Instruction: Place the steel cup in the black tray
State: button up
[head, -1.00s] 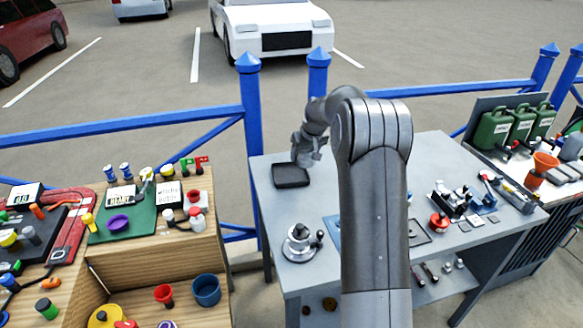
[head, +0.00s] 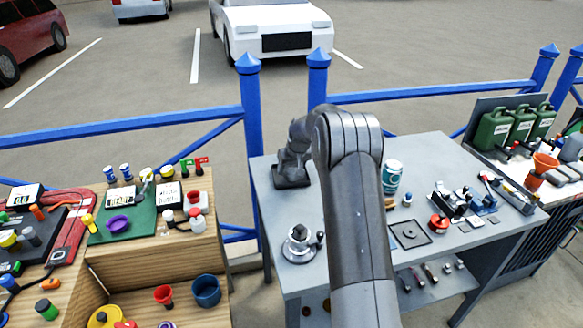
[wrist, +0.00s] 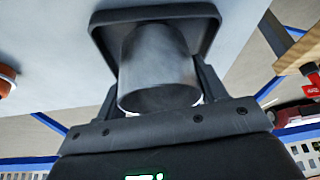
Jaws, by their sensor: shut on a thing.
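The steel cup (wrist: 158,70) is a grey metal cylinder between the fingers of my gripper (wrist: 158,92) in the wrist view. My gripper is shut on it. The black tray (wrist: 97,22) lies around the cup's far end in that view, with its raised rim showing on the sides. In the head view the tray (head: 292,184) sits at the back left of the grey table, with my gripper (head: 290,170) right over it. The cup is hidden by my arm there. I cannot tell whether the cup touches the tray floor.
The grey table (head: 430,160) also carries a teal-and-white can (head: 391,177), a metal winch-like piece (head: 299,243) at front left, and a dark square plate (head: 410,234). Blue railing (head: 250,140) runs behind. A wooden bench (head: 150,245) stands at left.

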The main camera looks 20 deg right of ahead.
jog(key=shift+f, duration=0.15)
jog(key=o, duration=1.2)
jog(key=shift+o, duration=0.2)
